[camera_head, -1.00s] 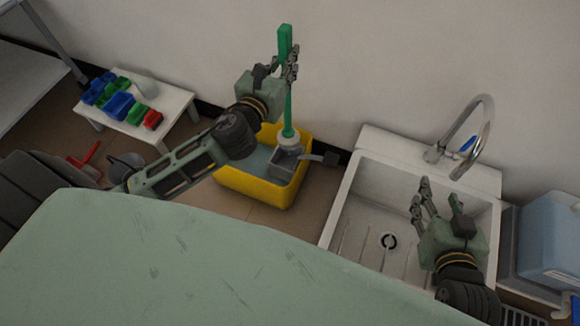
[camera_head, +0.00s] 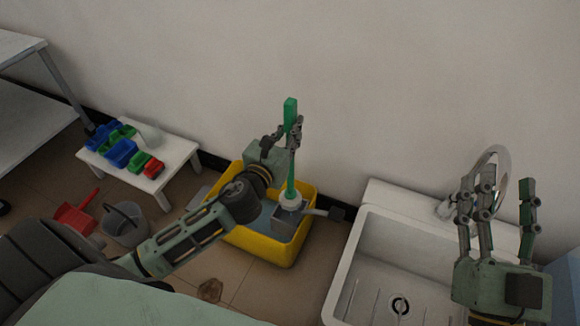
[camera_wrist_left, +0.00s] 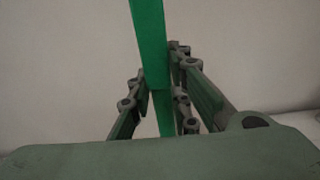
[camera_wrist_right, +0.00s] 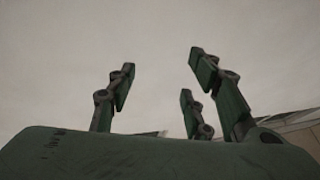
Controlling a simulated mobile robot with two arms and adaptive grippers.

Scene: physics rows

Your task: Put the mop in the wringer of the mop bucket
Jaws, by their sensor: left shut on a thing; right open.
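The mop (camera_head: 292,178) has a green handle and stands nearly upright in the head view. Its pale head (camera_head: 290,200) is at the grey wringer (camera_head: 286,222) of the yellow mop bucket (camera_head: 262,247). I cannot tell whether the head is inside the wringer or just above it. My left gripper (camera_head: 292,135) is shut on the mop's handle near its top. The left wrist view shows the green handle (camera_wrist_left: 150,50) between the fingers. My right gripper (camera_head: 498,195) is open and empty, raised over the sink. It also shows empty in the right wrist view (camera_wrist_right: 160,85).
A white sink (camera_head: 350,262) with a faucet (camera_head: 495,165) stands right of the bucket. A white table (camera_head: 178,165) with several coloured bins is at the left. A grey bucket (camera_head: 124,226) and a red dustpan (camera_head: 76,217) are on the floor. The wall is close behind.

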